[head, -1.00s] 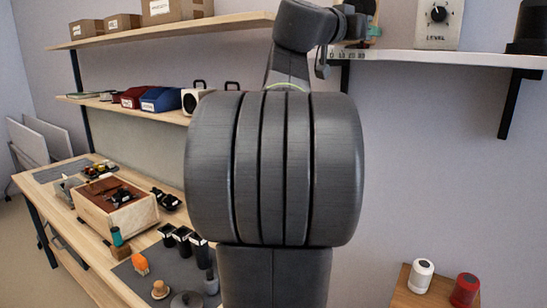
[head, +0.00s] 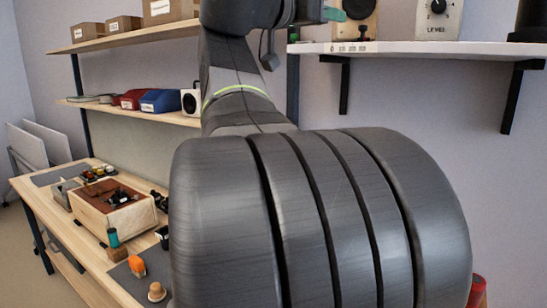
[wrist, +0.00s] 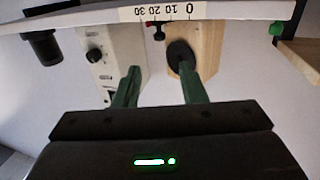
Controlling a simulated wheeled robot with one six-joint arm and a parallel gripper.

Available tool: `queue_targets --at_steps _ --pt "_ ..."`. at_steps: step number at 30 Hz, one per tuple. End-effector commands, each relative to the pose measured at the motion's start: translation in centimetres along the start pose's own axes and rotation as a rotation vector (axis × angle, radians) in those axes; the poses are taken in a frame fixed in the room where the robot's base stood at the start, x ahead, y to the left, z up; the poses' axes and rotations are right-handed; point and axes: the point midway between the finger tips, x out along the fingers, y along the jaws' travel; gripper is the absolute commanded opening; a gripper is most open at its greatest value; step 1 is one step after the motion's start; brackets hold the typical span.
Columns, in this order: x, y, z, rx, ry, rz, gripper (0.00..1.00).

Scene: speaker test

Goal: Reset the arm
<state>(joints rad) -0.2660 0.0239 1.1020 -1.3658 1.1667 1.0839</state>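My arm fills the middle of the head view, bent, with a thick dark joint in front and the upper link rising to the top edge. My gripper (wrist: 162,82) shows in the wrist view with its two green fingers apart and nothing between them. The fingers point toward a wooden speaker box (wrist: 203,50) with a black cone and a pale box with a knob (wrist: 110,60); I cannot tell the gap. In the head view, only a green finger piece shows at the top, beside the wooden speaker box (head: 356,22).
The white wall shelf (head: 440,50) carries a scale strip, the speaker box and the knob box (head: 437,18). At left, a workbench (head: 72,232) holds a wooden crate (head: 95,212) and small parts. Shelves above hold cartons and bins. A red cylinder (head: 477,292) is mostly hidden by my arm.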

Motion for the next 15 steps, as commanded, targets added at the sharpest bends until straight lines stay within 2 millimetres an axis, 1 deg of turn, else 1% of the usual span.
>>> queue_targets --at_steps 1,8,15 --pt "0.8 0.0 -0.1 -0.002 -0.001 0.004 0.38" --pt "4.0 0.1 -0.2 -0.003 -0.001 0.006 0.38" --pt "8.0 0.1 -0.2 -0.002 -0.001 0.006 0.38"
